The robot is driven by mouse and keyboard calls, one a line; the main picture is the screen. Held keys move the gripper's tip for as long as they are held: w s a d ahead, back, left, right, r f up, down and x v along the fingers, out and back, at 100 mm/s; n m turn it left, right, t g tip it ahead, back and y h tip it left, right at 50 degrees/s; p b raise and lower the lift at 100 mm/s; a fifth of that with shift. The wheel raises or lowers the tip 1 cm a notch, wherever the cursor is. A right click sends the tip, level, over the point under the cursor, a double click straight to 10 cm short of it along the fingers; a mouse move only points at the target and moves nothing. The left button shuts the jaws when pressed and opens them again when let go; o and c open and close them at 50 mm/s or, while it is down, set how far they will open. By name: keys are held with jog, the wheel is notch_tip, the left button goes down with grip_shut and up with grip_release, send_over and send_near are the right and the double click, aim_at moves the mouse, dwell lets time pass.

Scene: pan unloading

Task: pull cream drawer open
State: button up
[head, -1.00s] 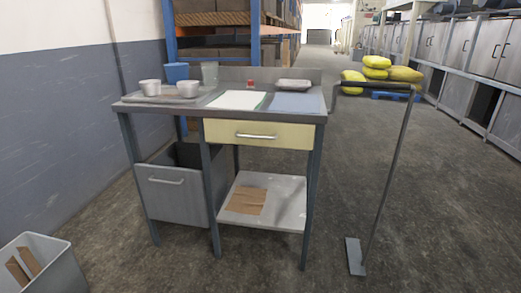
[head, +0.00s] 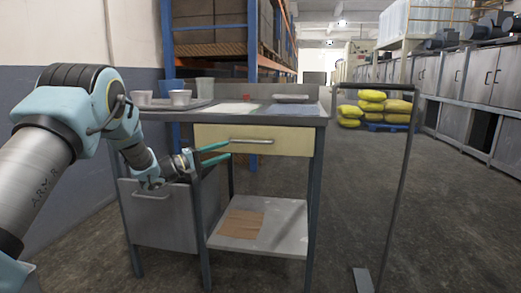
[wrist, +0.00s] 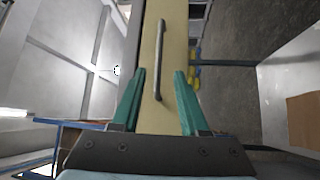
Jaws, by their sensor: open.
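The cream drawer (head: 285,143) is in the upper front of the grey workbench, under its top, and looks shut. Its metal bar handle (head: 251,141) runs across the front. In the wrist view the drawer front (wrist: 150,60) runs up the picture, with the handle (wrist: 160,62) ahead of and between the fingers. My gripper (head: 216,154) has teal fingers and is open and empty, at the drawer's left end, to the left of the handle. It also shows in the wrist view (wrist: 158,102). I cannot tell whether a finger touches the drawer front.
Cups stand on a tray (head: 165,107) at the bench top's left. A grey bin drawer (head: 160,218) hangs below my gripper. A lower shelf (head: 280,225) holds brown cardboard. A thin metal stand (head: 400,180) is on the right.

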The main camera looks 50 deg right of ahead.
aim_at(248, 142)
jog(key=x, duration=1)
jog(key=shift+d+r+b, duration=0.15)
jog(key=shift+d+b, duration=0.05)
jog(key=shift+b, duration=0.1)
grip_shut()
dwell(1.0)
